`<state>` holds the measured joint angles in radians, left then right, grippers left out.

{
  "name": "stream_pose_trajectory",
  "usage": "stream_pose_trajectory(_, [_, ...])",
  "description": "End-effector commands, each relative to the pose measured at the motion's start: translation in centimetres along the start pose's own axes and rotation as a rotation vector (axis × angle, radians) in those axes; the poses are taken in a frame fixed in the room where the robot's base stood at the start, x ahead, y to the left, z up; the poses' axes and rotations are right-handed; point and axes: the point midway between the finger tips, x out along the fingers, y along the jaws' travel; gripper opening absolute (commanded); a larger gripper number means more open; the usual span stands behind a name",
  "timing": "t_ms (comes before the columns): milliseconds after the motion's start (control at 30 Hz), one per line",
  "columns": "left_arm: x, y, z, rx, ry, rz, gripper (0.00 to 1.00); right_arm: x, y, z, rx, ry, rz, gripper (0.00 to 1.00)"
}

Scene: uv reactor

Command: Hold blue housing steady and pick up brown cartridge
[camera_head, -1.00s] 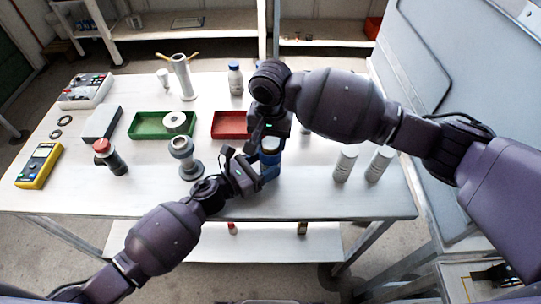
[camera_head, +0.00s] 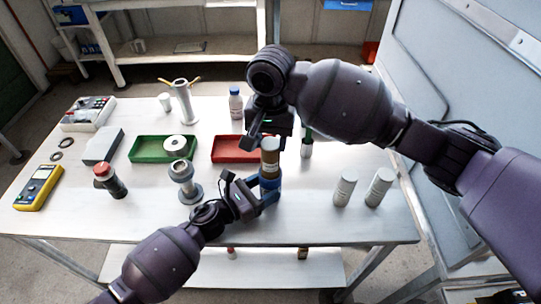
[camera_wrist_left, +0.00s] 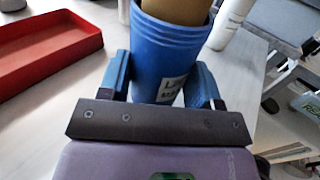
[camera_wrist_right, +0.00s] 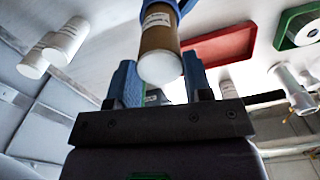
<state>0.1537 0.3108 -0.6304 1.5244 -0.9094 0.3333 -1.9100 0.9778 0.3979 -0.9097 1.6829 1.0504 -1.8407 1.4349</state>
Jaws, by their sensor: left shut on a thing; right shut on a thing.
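The blue housing (camera_head: 270,183) stands upright near the table's front edge. My left gripper (camera_head: 264,193) is shut around it from the left. In the left wrist view the blue housing (camera_wrist_left: 165,62) sits between both fingers, with the brown cartridge (camera_wrist_left: 178,10) in its mouth. The brown cartridge (camera_head: 270,161) shows a good length above the rim in the head view, upright with a pale top end. My right gripper (camera_wrist_right: 158,80) is shut on its top end, from above. The cartridge's lower end is hidden, so I cannot tell how deep it sits.
Two white cylinders (camera_head: 344,190) (camera_head: 378,188) stand to the right. A red tray (camera_head: 232,150) and a green tray (camera_head: 150,148) lie behind. A grey flanged spool (camera_head: 183,178) stands left of my left gripper. The table's front middle is clear.

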Motion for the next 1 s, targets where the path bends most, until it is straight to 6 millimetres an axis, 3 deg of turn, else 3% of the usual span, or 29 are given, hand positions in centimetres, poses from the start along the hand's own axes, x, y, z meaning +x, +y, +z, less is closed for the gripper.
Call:
stream_pose_trajectory(200, [0.0, 0.0, 0.0, 0.0, 0.0, 0.0, 0.31, -5.3, -0.1, 0.0, -0.002, 0.003, -0.002, 0.08])
stream_pose_trajectory(400, [0.0, 0.0, 0.0, 0.0, 0.0, 0.0, 0.31, -8.4, 0.0, 0.0, 0.0, 0.001, -0.001, 0.08])
stream_pose_trajectory(600, [0.0, 0.0, 0.0, 0.0, 0.0, 0.0, 0.31, -9.8, 0.0, 0.0, 0.0, 0.0, 0.0, 0.08])
stream_pose_trajectory(900, [0.0, 0.0, 0.0, 0.0, 0.0, 0.0, 0.31, -9.9, 0.0, 0.0, 0.0, 0.0, 0.0, 0.08])
stream_pose_trajectory(933, [0.0, 0.0, 0.0, 0.0, 0.0, 0.0, 0.61, -9.9, 0.0, 0.0, 0.0, 0.0, 0.0, 0.08])
stream_pose_trajectory(1000, [0.0, 0.0, 0.0, 0.0, 0.0, 0.0, 0.72, -9.9, 0.0, 0.0, 0.0, 0.0, 0.0, 0.08])
